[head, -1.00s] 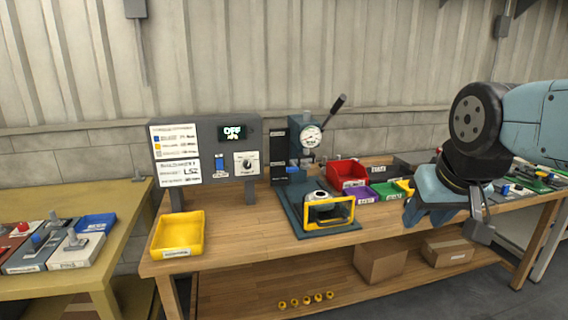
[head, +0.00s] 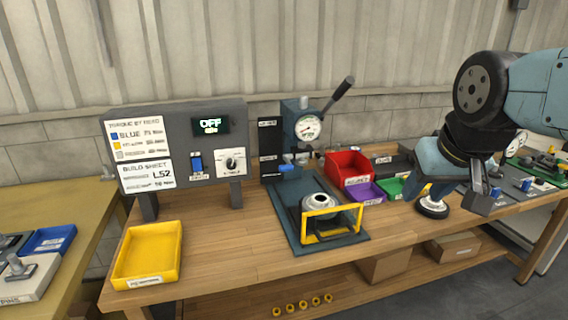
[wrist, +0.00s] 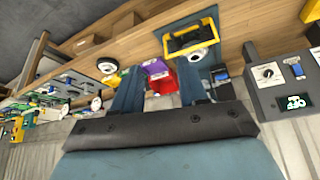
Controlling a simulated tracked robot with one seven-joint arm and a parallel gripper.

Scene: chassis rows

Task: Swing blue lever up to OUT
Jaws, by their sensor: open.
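A small blue lever (head: 286,168) sticks out low beside the black labelled plates (head: 268,145) on the left of the gauge press (head: 305,130). The upper plate carries a small label that I cannot read clearly. My gripper (head: 456,190) is at the right of the head view, over the right part of the bench and well apart from the lever. In the wrist view my gripper (wrist: 158,70) is open, with nothing between its fingers. I cannot make out the blue lever in the wrist view.
A control panel (head: 225,150) reads OFF and has a blue switch (head: 197,165). A yellow tray (head: 150,255), a yellow guard frame (head: 333,222), a red bin (head: 350,168) and a dark handle (head: 337,95) stand around the press. Bare bench lies in front.

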